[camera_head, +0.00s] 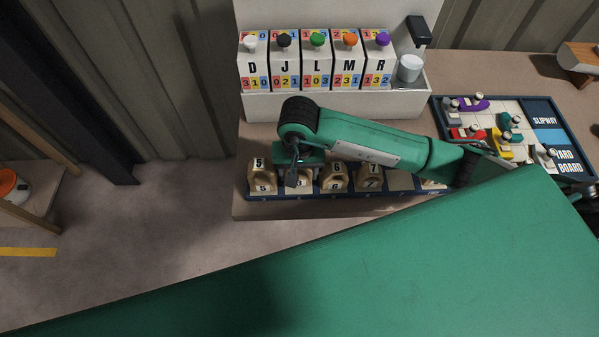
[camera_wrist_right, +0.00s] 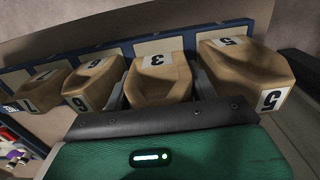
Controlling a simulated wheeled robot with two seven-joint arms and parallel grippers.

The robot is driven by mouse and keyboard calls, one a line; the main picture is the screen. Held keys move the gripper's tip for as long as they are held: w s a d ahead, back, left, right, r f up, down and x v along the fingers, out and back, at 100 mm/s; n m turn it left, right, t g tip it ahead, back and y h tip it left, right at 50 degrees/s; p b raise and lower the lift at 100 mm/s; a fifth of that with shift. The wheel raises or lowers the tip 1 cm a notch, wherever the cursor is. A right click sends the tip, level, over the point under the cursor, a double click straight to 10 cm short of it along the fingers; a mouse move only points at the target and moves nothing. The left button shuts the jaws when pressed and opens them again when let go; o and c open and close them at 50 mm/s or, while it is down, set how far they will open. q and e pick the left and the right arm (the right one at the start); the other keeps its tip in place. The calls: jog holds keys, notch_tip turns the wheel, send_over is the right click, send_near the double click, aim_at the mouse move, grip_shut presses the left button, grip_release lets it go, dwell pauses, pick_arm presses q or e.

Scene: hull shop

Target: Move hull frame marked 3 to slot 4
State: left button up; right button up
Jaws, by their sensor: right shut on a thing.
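The hull frame marked 3 (camera_wrist_right: 160,82) is a tan wooden block with a white number label. It sits in the dark blue rack (camera_head: 345,196), second from the left in the head view, between the frame marked 5 (camera_head: 262,174) and the frame marked 6 (camera_head: 334,176). My right gripper (camera_head: 297,172) reaches down over it and is shut on it, one finger on each side in the wrist view (camera_wrist_right: 160,95). The arm partly hides this frame in the head view. The slot numbers are too small to read. My left gripper is not in view.
A frame marked 7 (camera_head: 369,178) stands right of frame 6. The place right of that (camera_head: 400,182) looks empty; the rack's right end is partly hidden by my arm. Behind stands a row of lettered blocks (camera_head: 316,68). A yard board (camera_head: 505,128) lies at the right.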

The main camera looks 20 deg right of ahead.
jog(key=f, duration=0.2)
jog(key=shift+w+d+f, duration=0.1)
jog(key=shift+w+f, duration=0.2)
jog(key=shift+w, duration=0.05)
jog(key=shift+s, duration=0.1)
jog(key=shift+s+r, duration=0.1)
jog(key=shift+s, duration=0.05)
jog(key=shift+b, duration=0.45)
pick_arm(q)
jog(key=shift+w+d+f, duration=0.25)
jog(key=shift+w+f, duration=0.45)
pick_arm(e)
jog(key=o, duration=0.8)
jog(key=shift+p, duration=0.3)
notch_tip(320, 180, up, 12)
jog(key=p, duration=0.4)
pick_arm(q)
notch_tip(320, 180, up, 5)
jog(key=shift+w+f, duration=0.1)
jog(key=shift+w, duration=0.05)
